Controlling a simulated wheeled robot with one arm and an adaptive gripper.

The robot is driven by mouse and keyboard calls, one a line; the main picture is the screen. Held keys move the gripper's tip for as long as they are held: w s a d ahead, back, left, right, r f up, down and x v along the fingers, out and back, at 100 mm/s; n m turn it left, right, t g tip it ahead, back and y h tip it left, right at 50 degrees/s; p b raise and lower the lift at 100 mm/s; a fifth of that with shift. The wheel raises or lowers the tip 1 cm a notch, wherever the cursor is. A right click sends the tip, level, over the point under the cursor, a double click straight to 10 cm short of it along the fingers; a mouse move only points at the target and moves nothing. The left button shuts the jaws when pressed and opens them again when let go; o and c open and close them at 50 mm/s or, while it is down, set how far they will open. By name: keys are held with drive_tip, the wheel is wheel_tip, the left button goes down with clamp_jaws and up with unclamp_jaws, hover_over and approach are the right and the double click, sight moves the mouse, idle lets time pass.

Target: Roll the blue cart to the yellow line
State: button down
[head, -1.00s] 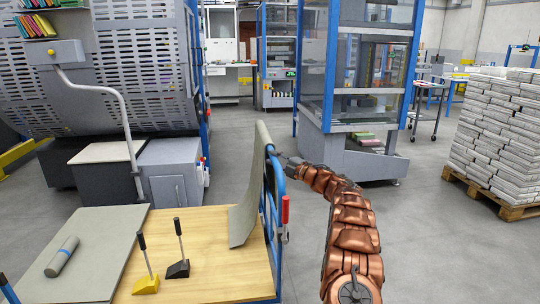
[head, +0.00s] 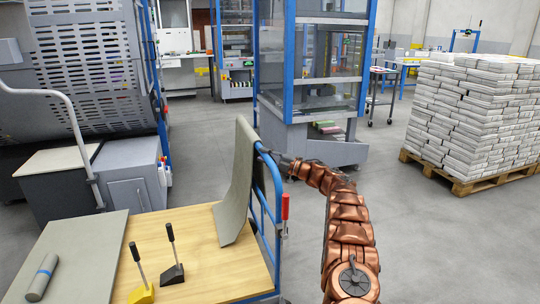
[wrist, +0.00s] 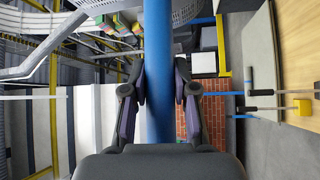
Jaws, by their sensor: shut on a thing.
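The blue cart has a blue tube frame (head: 274,195) and a light wooden deck (head: 205,265), at the lower left to middle of the head view. A grey sheet (head: 237,190) hangs over its end frame. My gripper (head: 273,157) is at the top of that frame. In the wrist view my gripper (wrist: 158,92) has its fingers on both sides of a blue tube (wrist: 158,40) and is shut on it. No yellow floor line can be made out in the head view.
On the deck are a grey board (head: 75,255), a grey roll (head: 42,277) and two handled blocks (head: 173,272). A blue-framed machine (head: 325,145) stands ahead, a grey machine (head: 95,75) left, and a newspaper pallet (head: 470,182) right. Open floor lies between the blue-framed machine and pallet.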

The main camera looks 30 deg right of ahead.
drive_tip(key=shift+f, duration=0.1)
drive_tip(key=c, duration=1.2)
unclamp_jaws()
drive_tip(key=shift+w, duration=0.15)
drive_tip(key=o, duration=0.3)
drive_tip(key=shift+d, duration=0.15)
drive_tip(key=v, duration=1.2)
